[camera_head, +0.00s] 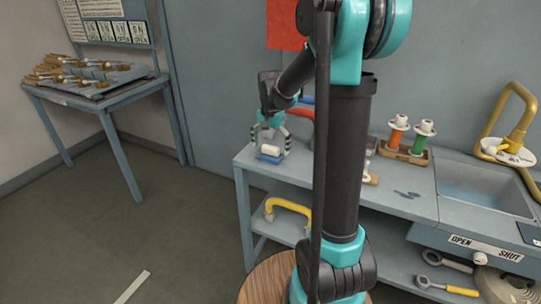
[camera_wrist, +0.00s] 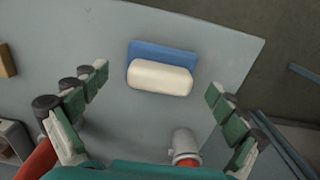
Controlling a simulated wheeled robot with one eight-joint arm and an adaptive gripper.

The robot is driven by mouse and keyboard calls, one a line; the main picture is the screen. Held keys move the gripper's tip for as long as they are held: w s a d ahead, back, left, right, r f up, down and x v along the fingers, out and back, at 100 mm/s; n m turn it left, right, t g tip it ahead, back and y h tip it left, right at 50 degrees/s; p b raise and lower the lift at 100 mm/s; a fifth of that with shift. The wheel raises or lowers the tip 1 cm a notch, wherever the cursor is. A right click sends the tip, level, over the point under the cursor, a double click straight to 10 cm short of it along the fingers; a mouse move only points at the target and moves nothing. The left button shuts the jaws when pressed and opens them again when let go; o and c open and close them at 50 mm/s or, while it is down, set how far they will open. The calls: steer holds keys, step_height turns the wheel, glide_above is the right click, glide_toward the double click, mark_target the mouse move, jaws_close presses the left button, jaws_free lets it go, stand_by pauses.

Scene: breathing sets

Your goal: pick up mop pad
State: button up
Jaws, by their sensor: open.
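A cream rounded block on a flat blue base, which looks like the mop pad (camera_head: 270,151), lies near the left end of the grey bench. In the wrist view the mop pad (camera_wrist: 160,78) shows ahead, between the spread fingers, with the blue part on its far side. My gripper (camera_head: 272,139) is open, pointing down over the pad. In the wrist view the fingers of my gripper (camera_wrist: 156,82) stand apart on both sides of the pad, with visible gaps. Nothing is held.
A red curved object (camera_head: 299,114) lies behind my gripper. A white-ended cylinder (camera_wrist: 184,145) is close in the wrist view. The bench (camera_head: 405,178) also holds orange and green spools (camera_head: 419,137) and a basin (camera_head: 480,194). A side table (camera_head: 95,95) with tools stands left; floor between is clear.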

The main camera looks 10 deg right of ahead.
mark_target(271, 146)
steer(key=shift+f, duration=0.65)
steer(key=shift+c, duration=0.4)
steer(key=c, duration=1.2)
steer(key=shift+o, duration=0.2)
steer(key=shift+r, duration=0.2)
step_height(271, 146, up, 20)
steer(key=shift+f, duration=0.15)
